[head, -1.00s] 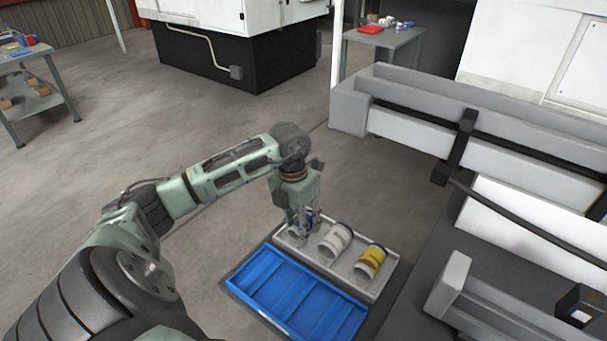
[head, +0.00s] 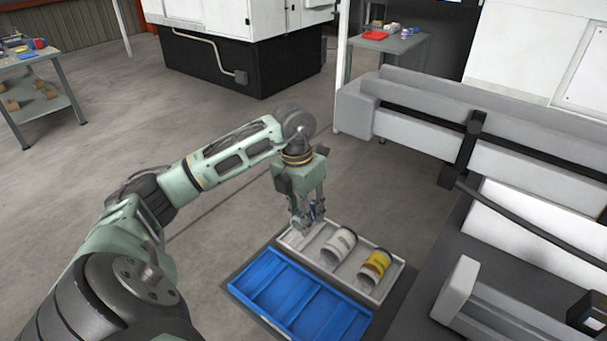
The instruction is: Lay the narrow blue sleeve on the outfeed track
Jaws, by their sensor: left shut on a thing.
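My left gripper (head: 308,222) is shut, pointing down, over the far left end of a light grey compartmented tray. What it holds is small and largely hidden by the fingers; its bluish colour fits the narrow blue sleeve. In the grey tray (head: 289,241), a white sleeve (head: 338,246) and a yellow-and-white sleeve (head: 374,268) lie in compartments to the right of the gripper. I cannot tell for sure which part is the outfeed track. My right gripper is not in view.
An empty blue tray (head: 297,297) with dividers lies alongside the grey tray, nearer to me. A grey gantry rail (head: 440,92) and a dark arm (head: 463,150) stand on the right. A bench (head: 400,45) with a red tray is behind. Open floor lies to the left.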

